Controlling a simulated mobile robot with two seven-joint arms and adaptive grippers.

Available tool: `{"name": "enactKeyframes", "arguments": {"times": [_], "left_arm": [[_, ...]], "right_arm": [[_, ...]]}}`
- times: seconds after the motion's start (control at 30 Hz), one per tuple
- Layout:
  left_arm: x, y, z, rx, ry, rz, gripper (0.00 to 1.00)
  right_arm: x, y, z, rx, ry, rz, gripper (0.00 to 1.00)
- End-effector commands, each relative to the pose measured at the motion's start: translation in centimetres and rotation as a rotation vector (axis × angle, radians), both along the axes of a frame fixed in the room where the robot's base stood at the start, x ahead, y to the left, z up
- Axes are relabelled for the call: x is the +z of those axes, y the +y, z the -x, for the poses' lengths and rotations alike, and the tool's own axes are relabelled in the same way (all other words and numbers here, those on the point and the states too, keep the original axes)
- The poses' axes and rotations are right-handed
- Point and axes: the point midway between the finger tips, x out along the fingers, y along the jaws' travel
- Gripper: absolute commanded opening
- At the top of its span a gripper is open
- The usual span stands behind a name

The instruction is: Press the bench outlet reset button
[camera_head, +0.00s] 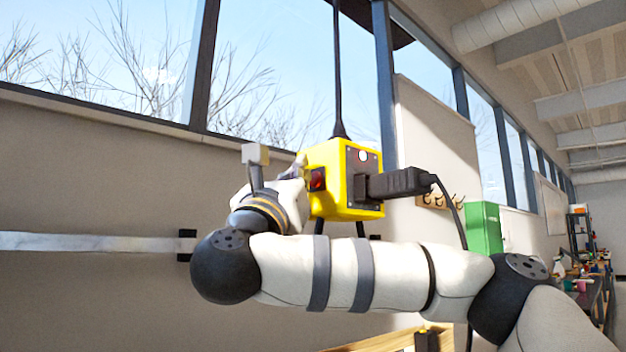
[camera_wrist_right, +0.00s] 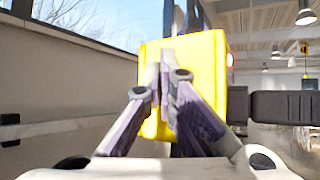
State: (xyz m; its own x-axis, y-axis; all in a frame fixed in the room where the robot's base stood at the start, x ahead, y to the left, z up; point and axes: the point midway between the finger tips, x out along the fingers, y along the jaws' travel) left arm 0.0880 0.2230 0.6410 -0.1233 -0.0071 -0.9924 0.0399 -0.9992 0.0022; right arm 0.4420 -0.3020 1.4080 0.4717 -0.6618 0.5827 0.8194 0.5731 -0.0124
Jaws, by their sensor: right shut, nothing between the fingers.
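A yellow outlet box (camera_head: 330,205) hangs from a black cord in the middle of the head view. A red button or switch (camera_head: 318,179) is on its left face. A small round white spot (camera_head: 363,156) shows on its dark front panel. My right gripper (camera_head: 301,168) is shut and empty, close to the box's left face beside the red button. In the right wrist view my shut fingers (camera_wrist_right: 167,62) point at the yellow box (camera_wrist_right: 210,62) and cover part of it. I cannot tell whether they touch it. My left gripper is not in view.
A black plug (camera_head: 398,183) with a cable sticks out of the box's front panel. A wall with a pale rail (camera_head: 90,242) and windows lies behind. A green box (camera_head: 485,228) and a cluttered bench (camera_head: 590,290) stand farther right.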

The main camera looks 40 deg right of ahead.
Motion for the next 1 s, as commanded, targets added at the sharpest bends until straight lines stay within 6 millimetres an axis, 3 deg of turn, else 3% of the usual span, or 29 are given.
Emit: {"name": "enactKeyframes", "arguments": {"times": [0.73, 1.0], "left_arm": [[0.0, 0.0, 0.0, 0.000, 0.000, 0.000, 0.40], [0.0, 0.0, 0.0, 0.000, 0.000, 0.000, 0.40]], "right_arm": [[0.0, -1.1, -0.1, -0.001, 0.000, 0.000, 0.00], [0.0, -0.4, 0.0, 0.000, 0.000, 0.000, 0.00]]}}
